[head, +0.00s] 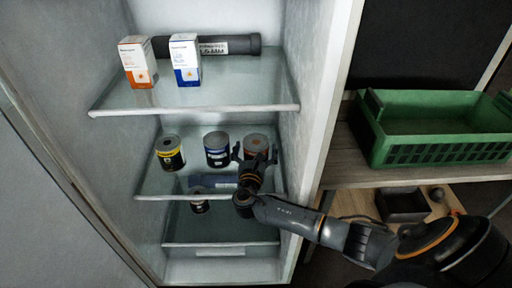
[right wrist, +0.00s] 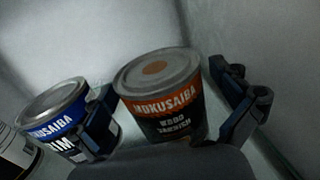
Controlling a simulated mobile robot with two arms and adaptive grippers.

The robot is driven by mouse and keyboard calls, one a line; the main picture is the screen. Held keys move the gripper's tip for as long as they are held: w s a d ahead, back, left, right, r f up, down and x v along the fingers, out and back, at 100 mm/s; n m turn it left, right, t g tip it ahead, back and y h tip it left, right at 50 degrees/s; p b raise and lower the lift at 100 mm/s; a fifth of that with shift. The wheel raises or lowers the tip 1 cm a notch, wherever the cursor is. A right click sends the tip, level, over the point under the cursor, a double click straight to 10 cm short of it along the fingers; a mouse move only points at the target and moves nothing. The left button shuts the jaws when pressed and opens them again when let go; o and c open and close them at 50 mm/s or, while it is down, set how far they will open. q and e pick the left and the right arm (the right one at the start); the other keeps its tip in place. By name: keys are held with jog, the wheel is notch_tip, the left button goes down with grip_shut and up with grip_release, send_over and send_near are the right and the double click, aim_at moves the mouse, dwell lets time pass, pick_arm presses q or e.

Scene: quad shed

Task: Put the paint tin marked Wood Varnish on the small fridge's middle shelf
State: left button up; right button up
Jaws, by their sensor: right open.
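The Wood Varnish tin (head: 257,143), dark with an orange band, stands upright on the fridge's middle shelf (head: 160,187), at its right end. In the right wrist view the tin (right wrist: 160,90) shows its label and lid. My right gripper (head: 255,158) is open in front of the tin, with one finger on each side of it; contact cannot be told. In the right wrist view, the left finger of the gripper (right wrist: 165,90) lies between the varnish tin and a blue-banded tin (right wrist: 60,115). My left gripper is out of view.
On the middle shelf, the blue-banded tin (head: 216,149) and a yellow-banded tin (head: 170,152) stand left. A small jar (head: 199,201) shows lower down. Two boxes (head: 186,60) (head: 138,62) and a dark tube (head: 225,44) occupy the top shelf. A green crate (head: 435,154) stands right.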

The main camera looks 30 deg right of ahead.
jog(key=shift+r, duration=0.1)
jog(key=p+v, duration=0.2)
jog(key=v, duration=0.9)
jog(key=shift+s+a, duration=0.15)
jog(key=shift+s, duration=0.05)
pick_arm(q)
notch_tip(320, 180, down, 8)
jog(key=shift+s+r, duration=0.15)
jog(key=shift+s, duration=0.1)
pick_arm(e)
jog(key=s+a+f+m+g+y, duration=0.5)
jog(key=s+f+m+y, duration=0.1)
jog(key=s+f+m, duration=0.5)
jog(key=s+a+f+m+g+y, duration=0.5)
jog(key=s+f+m, duration=0.6)
jog(key=s+m, duration=0.3)
jog(key=shift+s+f+m+g+y, duration=0.2)
jog(key=shift+f+m+g+y, duration=0.2)
jog(key=shift+m+g, duration=0.1)
pick_arm(q)
jog(key=shift+p, duration=0.3)
